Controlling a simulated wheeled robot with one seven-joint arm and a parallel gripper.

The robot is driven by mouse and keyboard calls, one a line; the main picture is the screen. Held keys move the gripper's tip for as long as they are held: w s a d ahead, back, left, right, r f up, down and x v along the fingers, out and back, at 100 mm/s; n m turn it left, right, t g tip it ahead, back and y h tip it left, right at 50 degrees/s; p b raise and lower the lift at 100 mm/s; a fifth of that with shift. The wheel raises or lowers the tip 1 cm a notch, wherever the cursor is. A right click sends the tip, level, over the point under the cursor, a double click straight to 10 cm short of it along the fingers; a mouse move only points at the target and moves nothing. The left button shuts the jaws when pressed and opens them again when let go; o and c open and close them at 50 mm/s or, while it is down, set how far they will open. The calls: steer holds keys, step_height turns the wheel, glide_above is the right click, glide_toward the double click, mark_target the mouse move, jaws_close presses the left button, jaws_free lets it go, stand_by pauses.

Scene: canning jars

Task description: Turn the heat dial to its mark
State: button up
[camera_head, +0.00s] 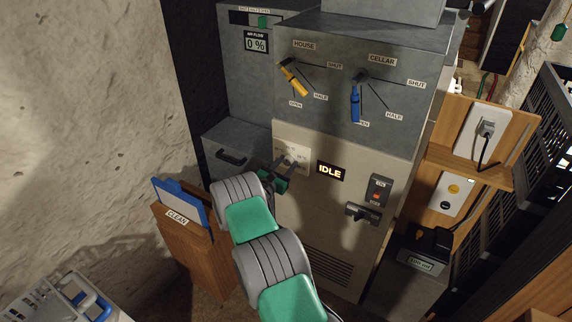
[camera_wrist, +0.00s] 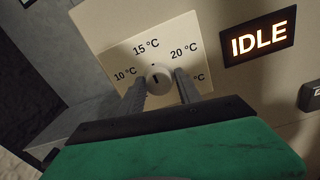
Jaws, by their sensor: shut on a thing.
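The heat dial is a small round pale knob (camera_wrist: 157,76) with a dark pointer line, on a cream plate (camera_wrist: 117,62) marked 10 °C, 15 °C, 20 °C and one partly hidden figure. The pointer line stands roughly upright in the wrist view, near a small dark mark above the knob. My gripper (camera_wrist: 160,82) has one finger on each side of the knob and is shut on it. In the head view my gripper (camera_head: 286,168) reaches the plate (camera_head: 297,148) and hides most of the knob.
A lit IDLE display (camera_head: 330,171) is right of the plate. A switch (camera_head: 378,190) and a dark handle (camera_head: 362,213) are further right. Yellow (camera_head: 294,80) and blue (camera_head: 356,100) levers sit above. A wooden CLEAN bin (camera_head: 190,245) stands left.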

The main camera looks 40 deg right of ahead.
steer(key=shift+w+r, duration=0.15)
jaws_close()
